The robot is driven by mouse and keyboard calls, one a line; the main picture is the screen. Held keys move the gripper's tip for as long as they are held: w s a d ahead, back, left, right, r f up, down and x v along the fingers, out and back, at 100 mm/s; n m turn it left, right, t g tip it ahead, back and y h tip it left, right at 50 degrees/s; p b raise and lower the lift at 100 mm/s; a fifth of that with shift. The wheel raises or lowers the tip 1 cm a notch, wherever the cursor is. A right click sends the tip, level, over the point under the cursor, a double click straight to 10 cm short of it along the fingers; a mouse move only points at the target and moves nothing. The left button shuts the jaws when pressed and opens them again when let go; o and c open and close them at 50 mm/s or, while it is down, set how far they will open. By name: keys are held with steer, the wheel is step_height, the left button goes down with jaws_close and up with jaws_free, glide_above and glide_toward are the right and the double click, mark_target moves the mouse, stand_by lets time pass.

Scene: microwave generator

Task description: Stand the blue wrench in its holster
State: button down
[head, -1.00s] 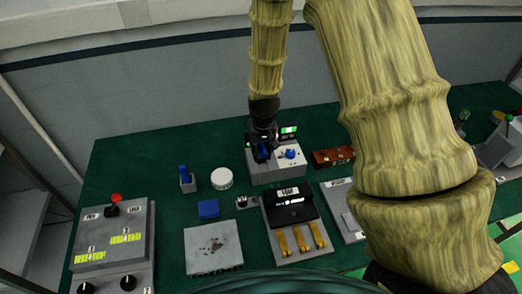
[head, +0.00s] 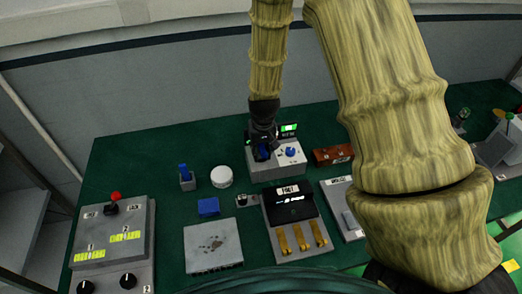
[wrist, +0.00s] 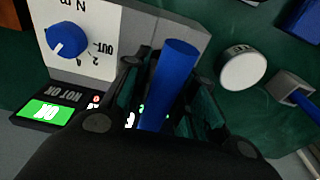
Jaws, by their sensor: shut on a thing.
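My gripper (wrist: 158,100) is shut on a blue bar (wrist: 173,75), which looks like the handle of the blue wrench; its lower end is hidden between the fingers. In the head view my gripper (head: 264,149) is at the left part of a grey box (head: 268,173), and I cannot tell whether the bar touches the box. A small grey holster-like block (head: 188,186) stands to the left, with a blue upright piece (head: 183,170) in it. The block also shows at the right of the wrist view (wrist: 289,84).
A white round puck (head: 221,177) lies between box and block. A blue block (head: 208,207), grey plate (head: 212,245) and brass-levered panel (head: 292,238) are in front.

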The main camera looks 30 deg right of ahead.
steer(key=shift+f, duration=0.1)
stand_by(0.3)
steer(key=c, duration=1.1)
jaws_free()
steer(key=r, duration=0.4)
steer(key=s+r, duration=0.1)
steer(key=r, duration=0.6)
steer(key=shift+s+a+r, duration=0.15)
steer(key=shift+s+r, duration=0.1)
steer(key=shift+r, duration=0.15)
